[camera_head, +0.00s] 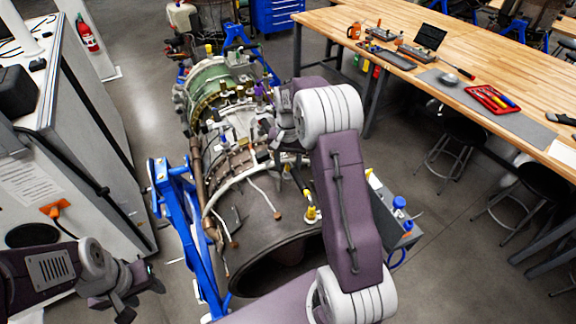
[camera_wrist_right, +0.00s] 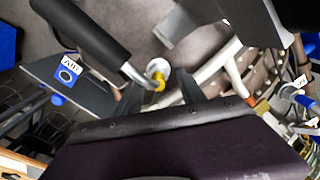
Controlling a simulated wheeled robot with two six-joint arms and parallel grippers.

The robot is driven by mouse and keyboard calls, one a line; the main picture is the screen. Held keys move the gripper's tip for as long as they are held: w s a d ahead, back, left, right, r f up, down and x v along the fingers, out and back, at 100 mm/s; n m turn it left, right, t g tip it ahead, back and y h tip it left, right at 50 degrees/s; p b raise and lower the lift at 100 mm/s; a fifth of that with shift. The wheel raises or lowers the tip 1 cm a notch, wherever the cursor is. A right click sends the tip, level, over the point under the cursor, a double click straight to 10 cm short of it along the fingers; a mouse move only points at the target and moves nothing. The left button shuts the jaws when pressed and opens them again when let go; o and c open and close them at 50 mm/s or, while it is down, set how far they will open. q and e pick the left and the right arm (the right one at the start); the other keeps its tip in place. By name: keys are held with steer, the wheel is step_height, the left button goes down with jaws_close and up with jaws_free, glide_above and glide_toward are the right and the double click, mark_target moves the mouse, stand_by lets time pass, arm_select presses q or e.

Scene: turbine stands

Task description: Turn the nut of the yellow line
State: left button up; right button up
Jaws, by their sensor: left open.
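My left gripper (camera_head: 138,296) is open and empty at the lower left, away from the turbine.
A blue stand (camera_head: 180,200) holds the turbine. A grey side tray (camera_head: 405,228) with blue-capped items is right of my right arm. A wooden bench (camera_head: 460,60) with a red tool tray (camera_head: 491,98) stands at the upper right. A white cabinet (camera_head: 95,130) stands left.

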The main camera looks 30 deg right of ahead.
step_height(320, 180, up, 9)
steer(key=b, duration=0.3)
steer(key=shift+f, duration=0.1)
stand_by(0.4)
